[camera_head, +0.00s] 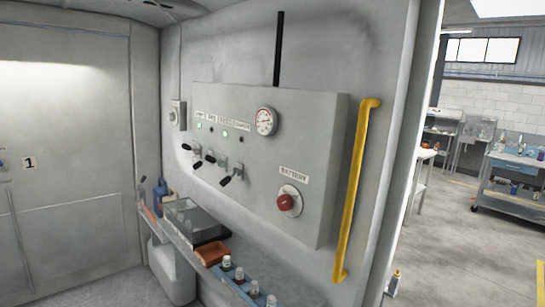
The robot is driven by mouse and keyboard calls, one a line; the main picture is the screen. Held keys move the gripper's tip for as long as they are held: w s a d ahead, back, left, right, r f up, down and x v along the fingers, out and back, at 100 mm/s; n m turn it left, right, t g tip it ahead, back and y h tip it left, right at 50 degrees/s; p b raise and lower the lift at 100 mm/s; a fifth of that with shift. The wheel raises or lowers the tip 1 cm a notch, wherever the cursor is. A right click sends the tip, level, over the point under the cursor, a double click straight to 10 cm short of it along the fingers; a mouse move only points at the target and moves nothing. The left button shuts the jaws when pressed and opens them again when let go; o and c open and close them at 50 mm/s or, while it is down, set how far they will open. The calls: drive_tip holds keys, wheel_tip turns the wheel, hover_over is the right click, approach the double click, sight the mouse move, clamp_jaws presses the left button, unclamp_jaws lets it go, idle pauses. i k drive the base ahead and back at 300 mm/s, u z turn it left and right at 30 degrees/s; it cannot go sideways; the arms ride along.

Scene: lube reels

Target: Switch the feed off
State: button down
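A grey control panel (262,203) is fixed to the wall of the enclosure. On its left part are three valve-like levers with black handles: a left one (187,147), a middle one (199,163) and a right one (226,181). Small labels (222,121) above them are too small to read, so I cannot tell which control is the feed. Two small green lights (199,125) glow below the labels. A red rotary knob (285,202) sits under a label (293,173) reading "BATTERY". My gripper is not in view.
A round gauge (266,121) is at the panel's top. A yellow grab bar (356,190) stands right of the panel. Open workshop floor (450,250) lies to the right.

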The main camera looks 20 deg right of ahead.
sight(209, 158)
drive_tip(key=z, duration=0.15)
drive_tip(key=i, duration=0.85)
drive_tip(key=u, duration=0.5)
drive_tip(key=i, duration=0.75)
drive_tip(key=u, duration=0.75)
drive_tip(key=i, duration=1.25)
drive_tip(key=z, duration=0.65)
drive_tip(key=i, duration=0.4)
drive_tip(key=z, duration=0.4)
